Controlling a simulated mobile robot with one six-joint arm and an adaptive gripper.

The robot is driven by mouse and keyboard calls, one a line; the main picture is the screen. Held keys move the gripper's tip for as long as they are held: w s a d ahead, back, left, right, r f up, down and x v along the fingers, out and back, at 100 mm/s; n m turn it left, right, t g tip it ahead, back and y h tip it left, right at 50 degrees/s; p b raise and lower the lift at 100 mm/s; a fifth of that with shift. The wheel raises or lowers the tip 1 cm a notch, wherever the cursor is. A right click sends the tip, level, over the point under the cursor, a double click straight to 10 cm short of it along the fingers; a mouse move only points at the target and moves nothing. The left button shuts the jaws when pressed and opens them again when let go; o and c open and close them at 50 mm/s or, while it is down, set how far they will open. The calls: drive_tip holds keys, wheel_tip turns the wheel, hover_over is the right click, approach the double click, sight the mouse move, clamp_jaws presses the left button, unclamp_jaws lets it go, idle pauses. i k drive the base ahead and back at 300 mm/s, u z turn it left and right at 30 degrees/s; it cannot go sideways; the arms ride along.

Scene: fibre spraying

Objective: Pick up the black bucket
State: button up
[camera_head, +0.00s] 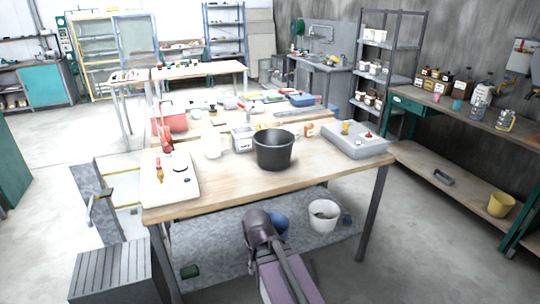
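The black bucket (273,152) stands upright on the wooden table (225,188), near the middle of its top. Its open rim faces up and its inside looks dark. My arm shows at the bottom centre of the head view, in front of the table and below the bucket. The arm is apart from the bucket. I cannot make out my gripper's fingers in this view.
A grey box (357,146) sits right of the bucket; a white container (243,140) and bottle (211,146) stand close on its left. A white board (180,188) lies at the table's left. A white bucket (323,215) stands on the lower shelf. Bare tabletop lies in front.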

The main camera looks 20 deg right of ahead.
sight(274, 150)
drive_tip(key=z, duration=0.05)
drive_tip(key=i, duration=1)
drive_tip(key=u, duration=0.05)
